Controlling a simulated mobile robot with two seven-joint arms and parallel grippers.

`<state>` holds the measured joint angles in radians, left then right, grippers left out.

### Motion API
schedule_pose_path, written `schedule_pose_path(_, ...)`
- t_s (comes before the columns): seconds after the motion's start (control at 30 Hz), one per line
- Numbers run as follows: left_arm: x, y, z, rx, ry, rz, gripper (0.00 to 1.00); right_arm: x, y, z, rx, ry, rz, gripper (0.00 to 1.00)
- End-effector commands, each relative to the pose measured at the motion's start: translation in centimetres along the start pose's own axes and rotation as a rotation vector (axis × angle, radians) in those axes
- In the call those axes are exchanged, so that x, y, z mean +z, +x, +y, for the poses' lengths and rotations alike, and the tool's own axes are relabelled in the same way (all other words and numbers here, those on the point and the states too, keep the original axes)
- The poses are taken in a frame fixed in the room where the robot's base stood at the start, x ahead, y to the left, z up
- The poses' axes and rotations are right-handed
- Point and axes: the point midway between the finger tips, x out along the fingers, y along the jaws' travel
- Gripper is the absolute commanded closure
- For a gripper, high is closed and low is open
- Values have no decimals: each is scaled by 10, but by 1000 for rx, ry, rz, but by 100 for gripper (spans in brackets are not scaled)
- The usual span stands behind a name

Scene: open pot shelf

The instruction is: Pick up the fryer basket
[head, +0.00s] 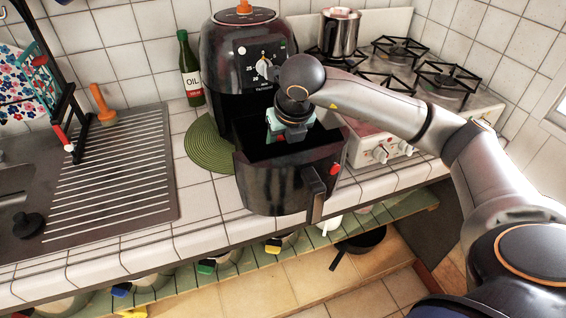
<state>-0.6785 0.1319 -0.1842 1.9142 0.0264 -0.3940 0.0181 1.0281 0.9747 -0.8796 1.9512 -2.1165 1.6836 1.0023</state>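The fryer basket (270,185) is a dark, glossy drawer with a handle (315,190) on its front. It is drawn well out of the black air fryer (225,75), and its front is at the counter's front edge. My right arm comes in from the right, and its gripper (281,148) points down at the open top of the basket. The fingertips are dark against the dark inside, so I cannot tell if they are open or touch the basket. My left gripper is not in view.
A green round mat (205,150) lies by the fryer, with an oil bottle (190,70) behind it. The sink drainboard (110,175) is on the left. A gas stove (400,75) with a metal pot (339,32) is on the right. A shelf with pans (360,240) is below.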

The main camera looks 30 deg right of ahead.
Motion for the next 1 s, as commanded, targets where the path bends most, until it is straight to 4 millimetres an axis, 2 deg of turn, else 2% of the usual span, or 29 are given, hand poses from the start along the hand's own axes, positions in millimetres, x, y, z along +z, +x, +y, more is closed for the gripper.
schedule_pose_path(0.43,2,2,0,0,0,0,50,0,1,0,0,0,0,46)
schedule_pose_path(0.9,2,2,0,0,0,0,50,-1,1,0,0,0,0,98)
schedule_pose_path(1.0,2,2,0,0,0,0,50,-1,1,0,0,0,0,100)
